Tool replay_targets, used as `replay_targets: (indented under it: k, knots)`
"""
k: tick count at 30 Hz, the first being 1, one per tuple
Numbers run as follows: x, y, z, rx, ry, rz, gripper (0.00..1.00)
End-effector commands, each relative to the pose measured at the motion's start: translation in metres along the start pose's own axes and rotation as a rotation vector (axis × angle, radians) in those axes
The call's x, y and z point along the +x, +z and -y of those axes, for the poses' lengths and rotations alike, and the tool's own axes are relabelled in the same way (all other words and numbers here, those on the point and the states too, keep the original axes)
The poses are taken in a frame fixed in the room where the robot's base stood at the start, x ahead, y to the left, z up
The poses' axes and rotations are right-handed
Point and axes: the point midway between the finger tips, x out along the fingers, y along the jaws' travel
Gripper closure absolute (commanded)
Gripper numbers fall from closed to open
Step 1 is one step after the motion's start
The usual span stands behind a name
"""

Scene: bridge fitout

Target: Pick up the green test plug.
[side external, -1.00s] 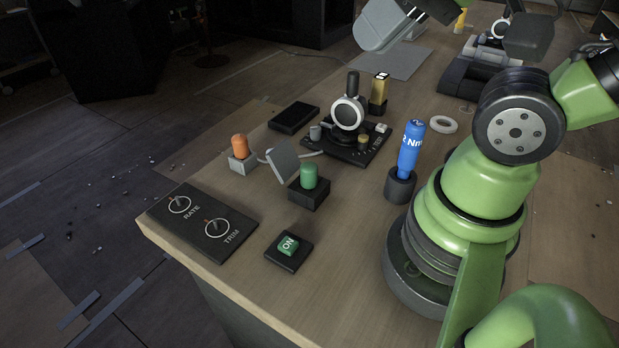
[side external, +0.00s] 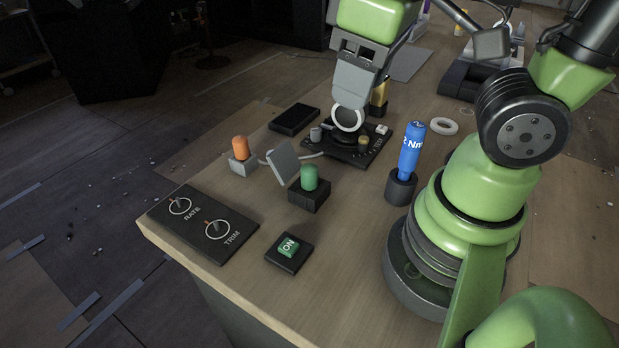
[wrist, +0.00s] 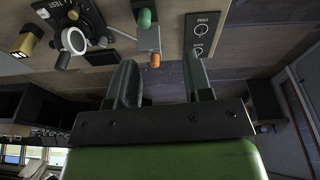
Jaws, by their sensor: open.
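The green test plug (side external: 309,177) stands upright in a black block (side external: 308,203) near the middle of the bench. A grey plate (side external: 283,162), tilted, stands just left of it. The plug also shows at the top of the wrist view (wrist: 144,18). My gripper (side external: 351,98) is up and behind the plug, to its right in the side view, apart from it. It hides part of the dial unit behind it. In the wrist view, the two dark fingers of my gripper (wrist: 162,78) are apart with nothing held between them.
An orange plug (side external: 239,147) in a grey block stands to the left. A blue driver (side external: 410,150) stands in a dark cup to the right. A round dial unit (side external: 371,150) is behind. A RATE/TRIM panel (side external: 197,238) and an ON button (side external: 288,246) lie in front.

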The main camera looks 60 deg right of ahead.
Motion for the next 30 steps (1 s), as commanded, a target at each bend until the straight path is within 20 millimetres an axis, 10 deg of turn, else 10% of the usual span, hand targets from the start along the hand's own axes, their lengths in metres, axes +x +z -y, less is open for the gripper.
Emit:
replay_targets:
  k: [21,30]
  knots:
    - [0.156,-0.021,0.025,-1.607,0.837,0.798,0.54]
    - [0.184,-0.024,0.027,-1.830,0.954,0.858,0.54]
